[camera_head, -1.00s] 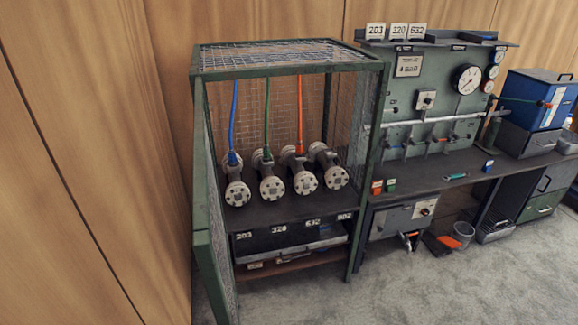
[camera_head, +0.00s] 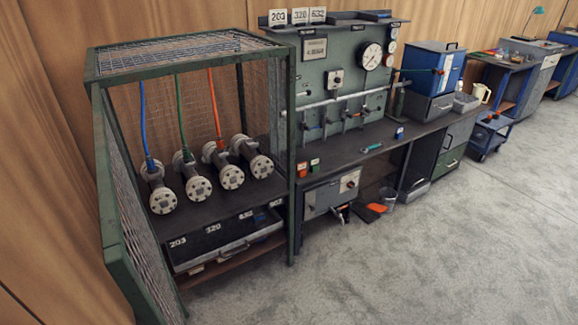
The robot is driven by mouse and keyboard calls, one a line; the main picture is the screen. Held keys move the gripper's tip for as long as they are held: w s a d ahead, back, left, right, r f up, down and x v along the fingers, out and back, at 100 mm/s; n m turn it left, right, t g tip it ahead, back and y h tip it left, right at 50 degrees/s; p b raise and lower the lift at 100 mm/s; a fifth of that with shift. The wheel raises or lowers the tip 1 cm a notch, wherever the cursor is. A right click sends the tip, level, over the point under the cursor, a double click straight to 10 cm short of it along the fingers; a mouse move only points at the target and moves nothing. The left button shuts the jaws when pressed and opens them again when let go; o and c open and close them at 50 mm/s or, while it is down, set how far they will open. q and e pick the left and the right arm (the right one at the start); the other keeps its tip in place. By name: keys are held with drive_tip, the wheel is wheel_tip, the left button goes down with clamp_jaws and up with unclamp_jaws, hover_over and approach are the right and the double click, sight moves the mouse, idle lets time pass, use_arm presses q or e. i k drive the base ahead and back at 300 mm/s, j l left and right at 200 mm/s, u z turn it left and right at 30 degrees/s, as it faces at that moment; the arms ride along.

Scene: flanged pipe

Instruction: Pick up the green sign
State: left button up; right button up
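A small blue item (camera_head: 399,133) stands farther right on the bench. Neither of my grippers shows in the head view.
A green-framed mesh cage (camera_head: 291,215) at left holds several flanged pipes (camera_head: 198,188) with coloured hoses. A green-handled tool (camera_head: 371,148) lies on the bench. Grey carpet (camera_head: 440,260) in front is clear.

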sight(313, 167)
drive_tip(key=i+l+u, duration=0.1)
drive_tip(key=i+l, duration=0.35)
drive_tip(key=i+l+u, duration=0.1)
drive_tip(key=i+l, duration=0.35)
drive_tip(key=l, duration=0.25)
